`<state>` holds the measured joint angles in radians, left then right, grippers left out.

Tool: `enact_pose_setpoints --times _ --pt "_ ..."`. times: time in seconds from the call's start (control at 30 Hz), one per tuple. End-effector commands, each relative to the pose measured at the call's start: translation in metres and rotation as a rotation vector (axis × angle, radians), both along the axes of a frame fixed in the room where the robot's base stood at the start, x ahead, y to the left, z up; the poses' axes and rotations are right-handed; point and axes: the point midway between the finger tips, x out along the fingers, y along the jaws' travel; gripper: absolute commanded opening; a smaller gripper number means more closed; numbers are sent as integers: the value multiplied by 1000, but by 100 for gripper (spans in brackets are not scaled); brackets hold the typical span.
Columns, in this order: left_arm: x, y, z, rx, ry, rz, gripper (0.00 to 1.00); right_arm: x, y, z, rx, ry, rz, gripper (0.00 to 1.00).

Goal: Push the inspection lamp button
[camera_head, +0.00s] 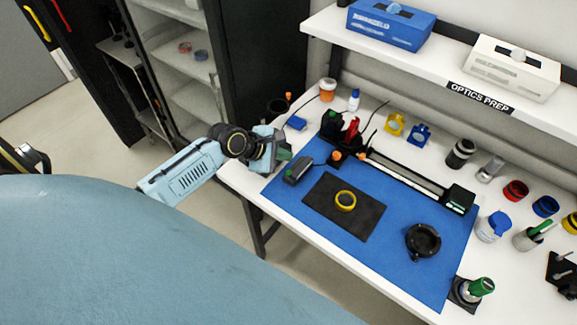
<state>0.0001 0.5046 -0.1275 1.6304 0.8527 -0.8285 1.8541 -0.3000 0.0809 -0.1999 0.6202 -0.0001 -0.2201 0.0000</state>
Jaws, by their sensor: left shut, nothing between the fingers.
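My left arm comes in from the left, and its shut, empty gripper (281,152) is over the left edge of the bench, beside a small dark grey box (298,170) on the blue mat. I cannot tell whether the gripper touches that box. No inspection lamp button can be made out for certain. A dark device with a red part (352,130) and orange knobs stands at the back of the mat, right of the gripper. A rail with a dark end block (459,198) runs right from it. My right gripper is not in view.
A yellow ring (345,200) lies on a black pad (322,213) on the blue mat (430,275). A black round holder (423,240) is to the right. Several jars and caps line the back. A shelf (400,50) with a blue box (391,25) and white box (509,68) overhangs.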

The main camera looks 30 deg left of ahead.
Motion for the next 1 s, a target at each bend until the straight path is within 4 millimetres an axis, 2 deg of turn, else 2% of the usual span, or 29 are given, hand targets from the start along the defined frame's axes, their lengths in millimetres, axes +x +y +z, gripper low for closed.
enact_pose_setpoints --times 0.07,0.5,1.0 --pt "0 0 0 0 -1 1 0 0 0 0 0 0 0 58" --pt "1 0 1 0 -1 1 0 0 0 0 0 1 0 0" --pt "1 0 1 -1 -2 1 0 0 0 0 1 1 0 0"
